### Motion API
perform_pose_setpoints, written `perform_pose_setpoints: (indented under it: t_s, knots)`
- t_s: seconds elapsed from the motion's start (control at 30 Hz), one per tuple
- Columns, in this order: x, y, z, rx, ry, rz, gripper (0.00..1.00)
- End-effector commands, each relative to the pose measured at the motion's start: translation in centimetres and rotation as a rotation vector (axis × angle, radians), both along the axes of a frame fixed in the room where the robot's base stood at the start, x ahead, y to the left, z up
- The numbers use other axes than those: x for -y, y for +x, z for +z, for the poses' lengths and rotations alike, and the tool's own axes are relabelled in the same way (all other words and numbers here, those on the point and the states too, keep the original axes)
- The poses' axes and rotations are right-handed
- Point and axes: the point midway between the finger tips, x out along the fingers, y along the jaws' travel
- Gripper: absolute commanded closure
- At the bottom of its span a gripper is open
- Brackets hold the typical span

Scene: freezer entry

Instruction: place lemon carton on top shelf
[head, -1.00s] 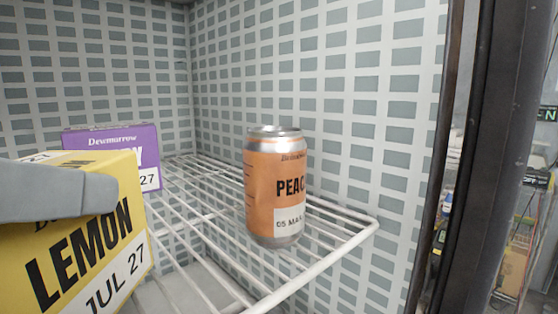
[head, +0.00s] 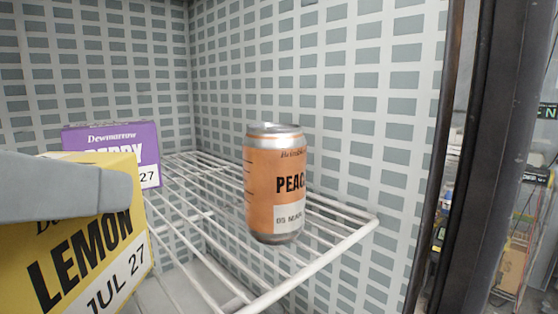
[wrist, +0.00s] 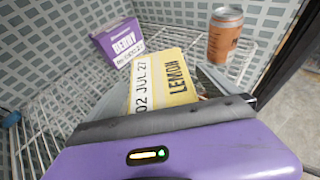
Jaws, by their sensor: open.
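The yellow lemon carton (head: 88,250) is at the lower left of the head view, at the wire shelf (head: 318,262). The wrist view shows its yellow and white labelled face (wrist: 163,82). My gripper (wrist: 165,88) is open around the carton, with a grey finger on either side. In the head view one grey finger crosses in front of the carton's upper part. The carton's lower end is out of the head view, so I cannot tell whether it rests on the wires.
A purple berry carton (head: 148,160) stands behind the lemon carton. An orange peach can (head: 272,190) stands upright near the shelf's right edge. Bare wires lie between the cartons and the can. The dark freezer frame (head: 465,170) is at the right.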

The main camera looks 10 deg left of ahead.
Motion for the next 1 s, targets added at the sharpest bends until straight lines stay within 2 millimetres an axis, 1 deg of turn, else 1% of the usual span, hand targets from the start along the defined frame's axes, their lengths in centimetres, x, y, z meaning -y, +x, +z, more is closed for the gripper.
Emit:
perform_pose_setpoints:
  t_s: [0.3,0.5,0.6,0.7,1.0]
  knots:
    - [0.3,-5.9,2.2,0.001,0.002,0.008,0.01]
    - [0.6,-9.1,3.7,0.002,0.002,0.006,0.01]
    - [0.7,-10.0,4.1,0.001,0.002,0.005,0.01]
    - [0.8,-10.6,4.4,0.000,0.001,0.003,0.01]
    - [0.8,-10.8,4.5,0.001,0.001,0.003,0.01]
